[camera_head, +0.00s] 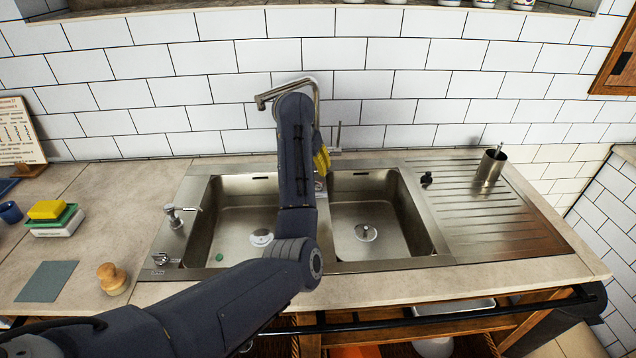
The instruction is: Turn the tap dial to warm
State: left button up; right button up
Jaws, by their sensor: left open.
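The metal tap (285,91) stands behind the sink, with its spout to the left and a slim upright lever (337,134) at its right. A small round plate with a reddish mark (320,186) shows low by the tap; I cannot tell if it is the dial. My left arm reaches over the sink divider and covers much of the tap. My left gripper (321,161) is mostly hidden behind the arm; its yellowish part shows beside the tap. It is open, and I cannot tell whether it touches the tap. My right gripper is out of view.
A metal cup (490,168) and black item (427,180) are right. A yellow sponge (47,209) and wooden-knobbed brush (112,278) lie left.

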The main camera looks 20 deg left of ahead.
aim_at(318, 182)
pick_arm(q)
jog(key=x, duration=1)
jog(key=shift+w+f, duration=0.2)
jog(key=shift+f, duration=0.2)
jog(key=shift+c, duration=0.5)
grip_shut()
